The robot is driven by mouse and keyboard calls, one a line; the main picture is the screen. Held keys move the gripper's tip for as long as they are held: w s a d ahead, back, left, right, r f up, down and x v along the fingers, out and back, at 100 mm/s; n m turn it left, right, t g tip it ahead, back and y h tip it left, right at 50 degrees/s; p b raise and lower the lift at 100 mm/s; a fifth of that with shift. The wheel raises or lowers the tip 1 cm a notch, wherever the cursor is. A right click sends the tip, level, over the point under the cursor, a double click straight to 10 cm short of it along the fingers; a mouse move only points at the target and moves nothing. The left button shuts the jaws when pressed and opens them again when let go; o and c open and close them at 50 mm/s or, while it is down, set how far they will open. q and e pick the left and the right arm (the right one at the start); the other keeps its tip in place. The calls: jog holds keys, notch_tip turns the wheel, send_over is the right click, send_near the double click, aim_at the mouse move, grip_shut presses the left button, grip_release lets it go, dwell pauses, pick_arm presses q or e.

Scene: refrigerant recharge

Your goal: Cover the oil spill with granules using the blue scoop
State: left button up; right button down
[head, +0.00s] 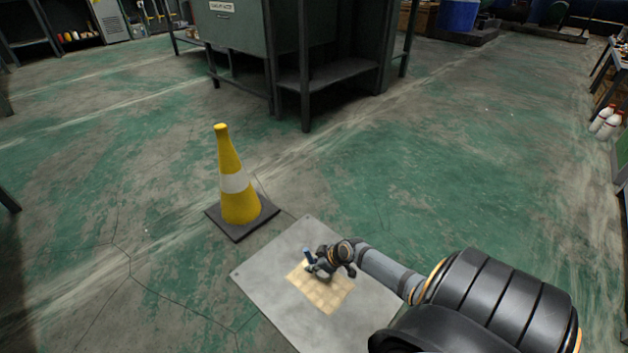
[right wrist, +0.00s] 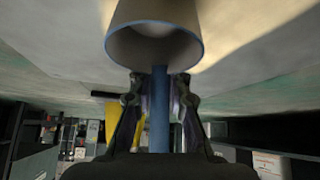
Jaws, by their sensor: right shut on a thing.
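My right gripper (head: 318,262) is low over a grey metal plate (head: 262,268) on the floor. It is shut on the handle of the blue scoop (right wrist: 159,115), which runs between the fingers in the right wrist view. The scoop's round, blue-rimmed bowl is beyond the fingertips; its inside looks pale, and I cannot tell whether granules are in it. A tan, blocky patch of granules (head: 325,296) lies on the plate beneath the gripper. I see no dark oil; the gripper hides part of the patch. My left gripper is not in view.
A yellow cone (head: 232,185) with a white band stands just behind the plate, to the left. A dark green metal cabinet on legs (head: 245,55) stands farther back. White bottles (head: 606,122) are at the far right. The floor between is open.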

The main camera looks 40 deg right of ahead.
jog(key=shift+w+f+b, duration=0.1)
jog(key=shift+w+b, duration=0.25)
jog(key=shift+w, duration=0.65)
jog(key=shift+w+a, duration=0.1)
jog(key=shift+w, duration=0.35)
jog(key=shift+w+a+b, duration=0.1)
jog(key=shift+w+b, duration=0.85)
jog(key=shift+w, duration=0.75)
jog(key=shift+w, duration=0.1)
jog(key=shift+w+a+b, duration=0.15)
jog(key=shift+w+b, duration=0.7)
jog(key=shift+w, duration=0.75)
